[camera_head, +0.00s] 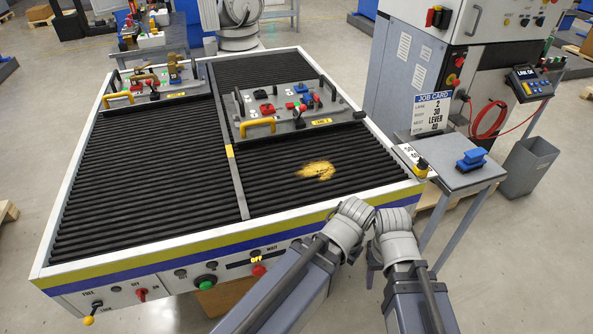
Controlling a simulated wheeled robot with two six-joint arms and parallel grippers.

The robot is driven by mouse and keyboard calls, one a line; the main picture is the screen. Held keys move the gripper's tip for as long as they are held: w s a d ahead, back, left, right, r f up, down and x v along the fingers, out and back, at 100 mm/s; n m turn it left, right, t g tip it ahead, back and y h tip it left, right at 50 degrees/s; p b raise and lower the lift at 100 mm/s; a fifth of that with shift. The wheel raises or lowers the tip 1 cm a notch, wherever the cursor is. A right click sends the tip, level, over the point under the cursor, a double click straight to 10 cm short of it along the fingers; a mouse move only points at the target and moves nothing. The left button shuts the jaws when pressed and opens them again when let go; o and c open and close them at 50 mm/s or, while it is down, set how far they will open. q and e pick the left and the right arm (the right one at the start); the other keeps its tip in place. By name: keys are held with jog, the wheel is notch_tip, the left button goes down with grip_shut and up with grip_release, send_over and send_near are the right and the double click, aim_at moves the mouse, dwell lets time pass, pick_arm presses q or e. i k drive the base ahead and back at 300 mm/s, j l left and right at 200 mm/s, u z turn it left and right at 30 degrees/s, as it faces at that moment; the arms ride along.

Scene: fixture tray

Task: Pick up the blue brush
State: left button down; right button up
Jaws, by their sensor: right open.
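The blue brush (471,158) lies on the small grey side table (440,176) at the right, with its blue top up. My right gripper (394,226) is at the lower middle, in front of the roller table's near right corner. It is left of and nearer than the brush, apart from it, and open. My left gripper (352,218) is just to its left by the roller table's front edge. Its fingers are hidden behind the wrist, so its opening cannot be seen.
A roller table (135,172) carries two fixture trays; the nearer (262,114) has a yellow handle. Yellow-brown debris (316,170) lies on its rollers. The side table also bears a job card (431,112) and a small yellow-and-black item (421,168). A grey bin (531,165) stands right.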

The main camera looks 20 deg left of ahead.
aim_at(473, 159)
jog(key=i+l+u, duration=0.1)
jog(key=l, duration=0.3)
jog(key=i+l+u, duration=0.15)
jog(key=l, duration=0.3)
jog(key=i+l+u, duration=0.1)
jog(key=l, duration=0.35)
jog(key=i+l+u, duration=0.15)
jog(key=l, duration=0.3)
jog(key=i, duration=0.05)
